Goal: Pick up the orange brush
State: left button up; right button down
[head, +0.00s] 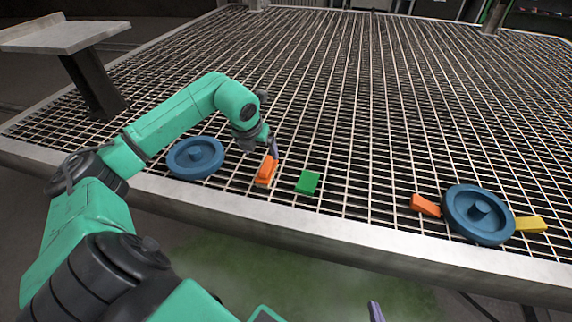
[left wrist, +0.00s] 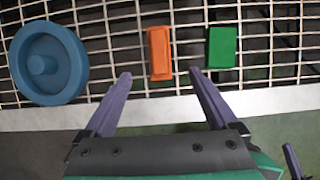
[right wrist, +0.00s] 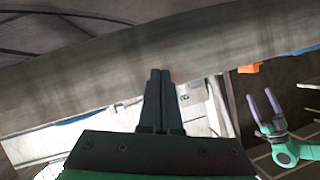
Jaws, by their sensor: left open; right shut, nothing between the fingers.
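An orange block-shaped brush (head: 266,170) lies on the metal grating near its front edge. It also shows in the left wrist view (left wrist: 159,53), just beyond the fingertips and between their lines. My left gripper (head: 271,148) is open and empty, close above the orange brush; its fingers (left wrist: 160,74) are spread wider than the brush. In the head view a finger partly overlaps the brush. A second orange block (head: 425,205) lies to the right, beside a blue disc. My right gripper (right wrist: 160,72) is shut and empty, below the table's front edge.
A green block (head: 308,182) lies right of the brush, a blue disc (head: 195,157) left of it. Another blue disc (head: 479,214) and a yellow block (head: 531,224) are further right. A metal rim (head: 300,236) borders the grating. The grating's far part is clear.

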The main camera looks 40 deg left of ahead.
aim_at(266, 165)
pick_arm(q)
jog(key=b+x, duration=0.1)
jog(key=x, duration=0.2)
jog(key=b+x, duration=0.1)
jog(key=x, duration=0.3)
jog(key=shift+s+f, duration=0.1)
jog(key=shift+f, duration=0.25)
jog(key=shift+f+b, duration=0.55)
jog(key=shift+b, duration=0.05)
pick_arm(e)
notch_tip(266, 165, down, 4)
pick_arm(q)
jog(key=shift+w+a+f+b, duration=0.3)
jog(key=shift+w+f+b, duration=0.1)
jog(key=shift+w+f, duration=0.25)
jog(key=shift+b+x, duration=0.45)
jog(key=shift+x, duration=0.6)
grip_shut()
pick_arm(e)
jog(key=w+r+t, duration=0.4)
jog(key=w+r, duration=0.1)
jog(key=r, duration=0.4)
jog(key=w+d+r+t+y, duration=0.1)
jog(key=w+r+t, duration=0.2)
jog(key=w+r, duration=0.3)
notch_tip(266, 165, up, 4)
jog(key=shift+w+n+t, duration=0.25)
jog(key=shift+n+t, duration=0.05)
jog(key=shift+t, duration=0.1)
